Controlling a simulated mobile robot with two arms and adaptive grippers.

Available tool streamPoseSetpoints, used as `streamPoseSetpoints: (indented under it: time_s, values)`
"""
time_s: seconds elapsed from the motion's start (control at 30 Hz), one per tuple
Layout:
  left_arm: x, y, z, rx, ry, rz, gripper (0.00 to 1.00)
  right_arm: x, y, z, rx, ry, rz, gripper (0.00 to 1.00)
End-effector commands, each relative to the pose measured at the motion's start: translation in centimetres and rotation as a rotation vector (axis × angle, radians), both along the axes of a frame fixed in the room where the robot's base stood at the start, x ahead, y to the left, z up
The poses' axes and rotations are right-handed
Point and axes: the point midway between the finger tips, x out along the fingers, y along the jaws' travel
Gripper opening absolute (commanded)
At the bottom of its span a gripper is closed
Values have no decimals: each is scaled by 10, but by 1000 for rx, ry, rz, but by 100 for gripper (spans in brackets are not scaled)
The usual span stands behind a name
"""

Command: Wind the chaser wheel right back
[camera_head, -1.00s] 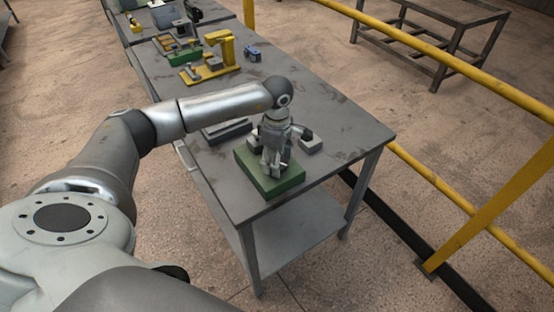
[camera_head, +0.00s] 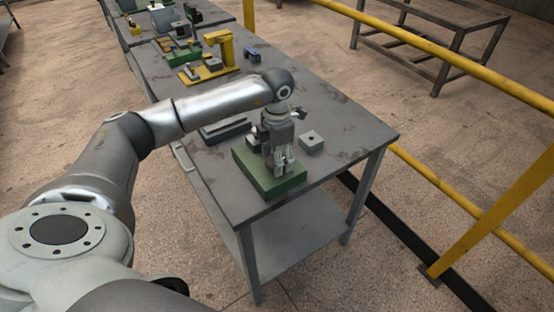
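A green block-like base (camera_head: 255,181) sits on the near end of the grey table. My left gripper (camera_head: 284,168) points down over it, with its fingertips close to its top. The gripper hides the middle of the base, and I cannot make out a chaser wheel there. The fingers look near each other, but whether they are shut on something is not clear. My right gripper is not in view.
A small grey block with a dark hole (camera_head: 312,140) lies on the table (camera_head: 352,128) right of the base. Dark grey flat pieces (camera_head: 222,130) lie behind it. A yellow fixture (camera_head: 226,50) stands farther back. A yellow railing (camera_head: 440,60) runs along the right.

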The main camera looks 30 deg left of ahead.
Motion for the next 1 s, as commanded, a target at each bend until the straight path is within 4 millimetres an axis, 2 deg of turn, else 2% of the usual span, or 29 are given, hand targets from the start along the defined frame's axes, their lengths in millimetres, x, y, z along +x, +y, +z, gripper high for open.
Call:
streamPoseSetpoints:
  time_s: [0.43, 1.0]
  values:
    - [1, 1, 0, 0, -3, 424, 34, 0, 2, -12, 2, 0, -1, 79]
    - [1, 1, 1, 0, -4, 917, 34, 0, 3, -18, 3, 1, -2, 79]
